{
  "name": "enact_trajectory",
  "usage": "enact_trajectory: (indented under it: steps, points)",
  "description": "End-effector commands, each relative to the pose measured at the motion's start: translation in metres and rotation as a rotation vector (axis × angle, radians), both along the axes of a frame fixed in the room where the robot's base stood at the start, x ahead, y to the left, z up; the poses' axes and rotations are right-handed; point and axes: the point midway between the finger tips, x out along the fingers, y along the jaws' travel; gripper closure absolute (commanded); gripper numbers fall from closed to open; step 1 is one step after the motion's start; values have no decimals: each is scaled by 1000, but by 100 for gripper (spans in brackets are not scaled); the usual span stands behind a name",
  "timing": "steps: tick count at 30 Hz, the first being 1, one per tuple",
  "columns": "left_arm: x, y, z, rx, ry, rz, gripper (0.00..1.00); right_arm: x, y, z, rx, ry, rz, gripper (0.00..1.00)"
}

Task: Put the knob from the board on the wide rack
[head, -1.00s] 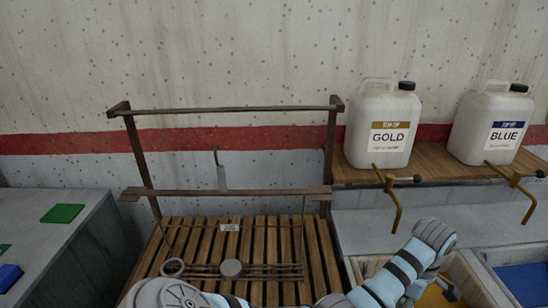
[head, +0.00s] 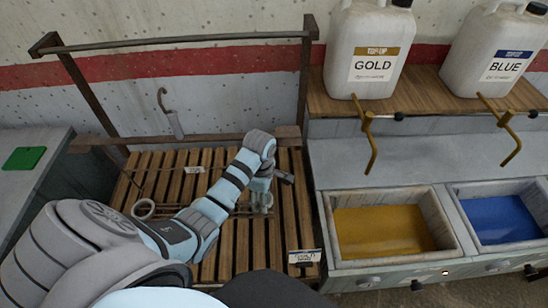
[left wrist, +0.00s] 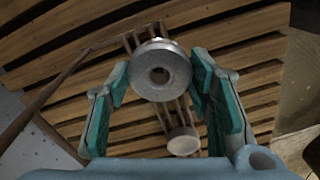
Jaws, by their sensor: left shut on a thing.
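My left gripper (head: 262,207) is over the slatted stand, low near the right part of the wire rails. In the left wrist view its two teal-padded fingers (left wrist: 160,85) are shut on a round grey metal knob (left wrist: 143,77) with a hole in its middle. The rails of the rack (left wrist: 186,112) run beneath the knob; I cannot tell whether it touches them. A smaller pale disc (left wrist: 183,141) sits on the rails, apart from the held knob. A pale ring (head: 143,208) shows at the rails' left end. My arm hides the middle of the rack. My right gripper is not in view.
A metal frame (head: 180,43) with a crossbar stands behind the slats (head: 240,245). A small sign (head: 305,257) is at the stand's front right. Gold (head: 380,230) and blue (head: 495,218) troughs stand to the right, below spouts. A green piece (head: 24,158) lies far left.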

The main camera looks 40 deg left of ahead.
Motion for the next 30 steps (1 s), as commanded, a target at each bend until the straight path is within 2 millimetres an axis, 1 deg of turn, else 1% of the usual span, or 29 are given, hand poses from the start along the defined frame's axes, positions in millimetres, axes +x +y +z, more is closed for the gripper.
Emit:
enact_trajectory:
  steps: [1, 5, 8, 10, 13, 16, 20, 23, 27, 30]
  points:
    - [-4, 3, 1, 3, -1, 1, 85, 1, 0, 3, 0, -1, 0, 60]
    - [-10, 9, -4, 2, -10, 3, 85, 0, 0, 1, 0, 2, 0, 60]
    - [-9, 14, -10, 1, -15, 5, 85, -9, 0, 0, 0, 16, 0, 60]
    - [-4, 19, -16, 1, -15, 5, 85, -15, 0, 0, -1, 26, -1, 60]
    - [8, 25, -25, 2, -11, 7, 85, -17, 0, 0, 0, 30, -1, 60]
    - [13, 24, -38, 1, -5, 6, 85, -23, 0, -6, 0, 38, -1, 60]
    - [18, 22, -45, 1, -4, 4, 85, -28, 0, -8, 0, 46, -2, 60]
    - [19, 22, -46, 0, -1, 3, 85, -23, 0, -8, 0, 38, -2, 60]
    - [19, 22, -46, 1, -1, 2, 85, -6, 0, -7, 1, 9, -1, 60]
    - [19, 22, -45, 1, 0, 3, 85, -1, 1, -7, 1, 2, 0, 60]
